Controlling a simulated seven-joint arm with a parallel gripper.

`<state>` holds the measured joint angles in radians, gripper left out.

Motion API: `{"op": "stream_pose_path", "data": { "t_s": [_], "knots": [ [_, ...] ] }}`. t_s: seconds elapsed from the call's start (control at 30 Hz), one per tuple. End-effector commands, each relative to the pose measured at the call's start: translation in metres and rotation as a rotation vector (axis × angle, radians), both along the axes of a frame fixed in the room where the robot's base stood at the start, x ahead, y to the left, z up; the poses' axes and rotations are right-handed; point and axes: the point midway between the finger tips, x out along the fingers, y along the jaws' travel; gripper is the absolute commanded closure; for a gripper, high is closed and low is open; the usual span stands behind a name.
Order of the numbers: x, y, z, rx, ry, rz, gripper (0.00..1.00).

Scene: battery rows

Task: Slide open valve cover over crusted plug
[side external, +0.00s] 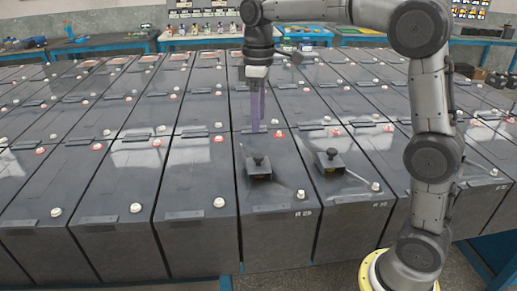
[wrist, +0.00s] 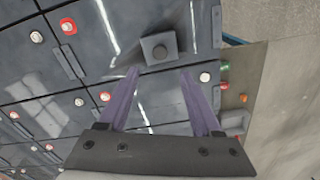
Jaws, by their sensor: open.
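Two dark, square valve covers with round knobs sit on top of neighbouring batteries in the side view: a left cover (side external: 259,172) and a right cover (side external: 329,163). My gripper (side external: 257,131) points down above the battery tops, behind the left cover in the picture, with its purple fingers apart. In the wrist view, one cover (wrist: 158,48) lies just beyond and between the open fingertips (wrist: 160,71), and nothing is held. I cannot tell for sure which cover this is. No crusted plug can be made out; whatever lies beneath the covers is hidden.
Rows of dark batteries fill the work area, with white plugs (side external: 219,203) and red-ringed plugs (side external: 219,139) standing up from their tops. Bare floor (wrist: 275,95) shows past the battery edge in the wrist view. Blue benches (side external: 110,44) stand at the back.

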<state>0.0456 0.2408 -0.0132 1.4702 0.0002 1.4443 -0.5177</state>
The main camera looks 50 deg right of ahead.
Motion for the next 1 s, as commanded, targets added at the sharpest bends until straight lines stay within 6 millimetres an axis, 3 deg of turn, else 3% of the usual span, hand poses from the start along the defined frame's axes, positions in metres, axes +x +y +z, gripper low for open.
{"op": "stream_pose_path", "data": {
  "t_s": [0.3, 0.5, 0.93, 1.0],
  "knots": [
    [-0.001, 0.000, -0.063, 0.000, 0.004, 0.000, 0.34],
    [-0.001, 0.000, -0.088, 0.001, 0.003, 0.000, 0.34],
    [-0.001, 0.000, -0.097, 0.000, -0.001, 0.000, 0.34],
    [-0.001, 0.000, -0.097, 0.000, -0.001, 0.000, 0.45]
  ]
}}
